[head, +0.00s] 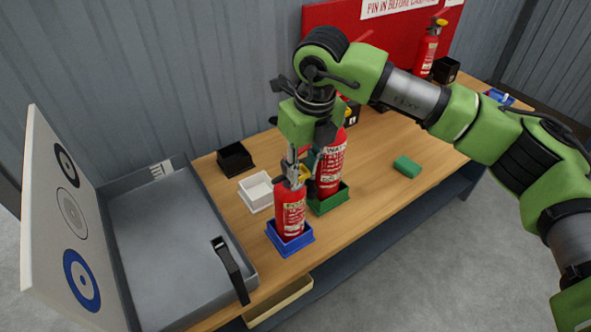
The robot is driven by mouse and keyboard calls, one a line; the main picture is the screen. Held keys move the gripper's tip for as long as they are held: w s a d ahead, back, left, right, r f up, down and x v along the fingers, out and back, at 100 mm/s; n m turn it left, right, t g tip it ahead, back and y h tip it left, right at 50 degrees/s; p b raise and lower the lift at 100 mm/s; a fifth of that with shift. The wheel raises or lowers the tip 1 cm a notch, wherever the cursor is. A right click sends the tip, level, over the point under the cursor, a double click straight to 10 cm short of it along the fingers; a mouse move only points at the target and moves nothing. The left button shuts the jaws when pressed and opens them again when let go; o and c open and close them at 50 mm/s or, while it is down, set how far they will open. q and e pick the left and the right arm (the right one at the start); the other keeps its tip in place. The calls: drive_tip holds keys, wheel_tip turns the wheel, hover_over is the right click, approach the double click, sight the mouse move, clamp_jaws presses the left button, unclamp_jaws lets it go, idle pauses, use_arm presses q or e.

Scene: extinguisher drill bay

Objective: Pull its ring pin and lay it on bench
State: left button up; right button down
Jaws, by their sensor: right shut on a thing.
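A small red extinguisher (290,208) stands upright in a blue tray (291,246) on the wooden bench (385,180). A yellow ring pin (304,173) shows at its top, partly hidden by my gripper. My right gripper (294,167) points down from above and is shut at the head of this extinguisher, on the ring pin. I cannot tell whether the pin is still in its hole. A larger red extinguisher (331,165) stands just behind in a green tray (328,202), its top hidden by my right arm. My left gripper is not in view.
An empty white tray (257,192) and a black tray (235,159) sit to the left. An open grey case (175,250) with a target-marked lid takes the bench's left end. A green block (407,166) lies right. Another extinguisher (427,55) stands at the back right.

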drive_tip(key=shift+s+d+f+b, duration=0.1)
drive_tip(key=shift+s+d+b, duration=0.35)
drive_tip(key=shift+s+d, duration=0.4)
drive_tip(key=shift+s+d+f+b, duration=0.1)
drive_tip(key=shift+s+d+b, duration=0.35)
drive_tip(key=shift+s, duration=0.55)
drive_tip(key=shift+s+d+b, duration=0.85)
drive_tip(key=shift+s+b, duration=0.1)
drive_tip(key=shift+s, duration=0.15)
